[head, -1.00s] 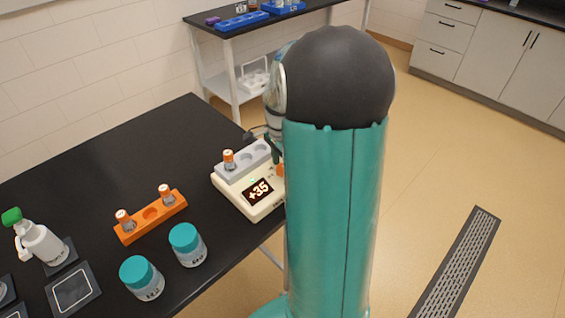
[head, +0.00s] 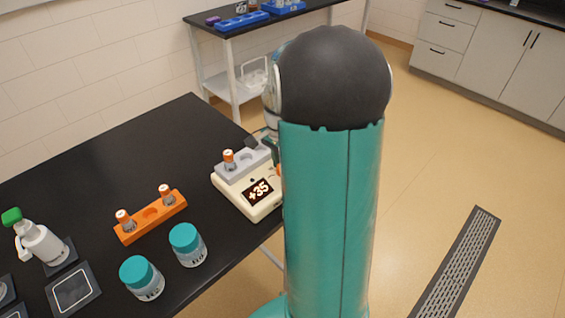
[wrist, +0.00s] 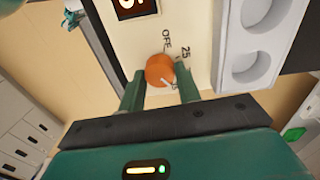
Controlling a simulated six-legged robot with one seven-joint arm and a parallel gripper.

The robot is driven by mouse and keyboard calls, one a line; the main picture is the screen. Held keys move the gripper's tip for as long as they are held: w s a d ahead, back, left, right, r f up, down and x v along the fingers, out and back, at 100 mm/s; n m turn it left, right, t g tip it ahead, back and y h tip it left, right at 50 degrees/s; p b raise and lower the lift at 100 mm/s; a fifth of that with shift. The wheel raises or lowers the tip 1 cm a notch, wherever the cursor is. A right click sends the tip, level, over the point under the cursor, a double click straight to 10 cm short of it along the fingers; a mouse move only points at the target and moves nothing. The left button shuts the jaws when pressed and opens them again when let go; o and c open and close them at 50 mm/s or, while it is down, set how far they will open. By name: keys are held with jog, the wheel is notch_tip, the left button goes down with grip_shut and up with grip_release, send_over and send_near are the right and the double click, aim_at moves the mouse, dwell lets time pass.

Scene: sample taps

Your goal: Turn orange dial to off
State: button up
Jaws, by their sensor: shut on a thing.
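The orange dial (wrist: 158,69) sits on the cream face of a device (head: 232,197), which shows in the head view. My gripper (wrist: 160,72) has one green finger on each side of the dial and is shut on it. A pale pointer line on the dial runs toward the lower right in the wrist view, away from the printed OFF and 25 marks. A further mark by its tip is partly hidden. The device's display (head: 258,192) reads +35. In the head view, my arm covers the device's right side and most of the dial.
A grey rack (head: 243,160) with one orange-capped vial (head: 229,158) is along the device's back. An orange rack (head: 150,216) with two vials, two teal-lidded jars (head: 187,245) and a green-topped bottle (head: 40,243) stand on the black table. Bare tabletop lies behind the orange rack.

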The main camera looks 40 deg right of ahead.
jog(key=n, duration=1.2)
jog(key=shift+a+n+h, duration=0.1)
jog(key=shift+n+h, duration=0.2)
jog(key=n, duration=0.6)
jog(key=shift+s+t, duration=0.1)
jog(key=shift+t, duration=0.3)
jog(key=n, duration=0.5)
jog(key=shift+n, duration=0.3)
jog(key=o, duration=1)
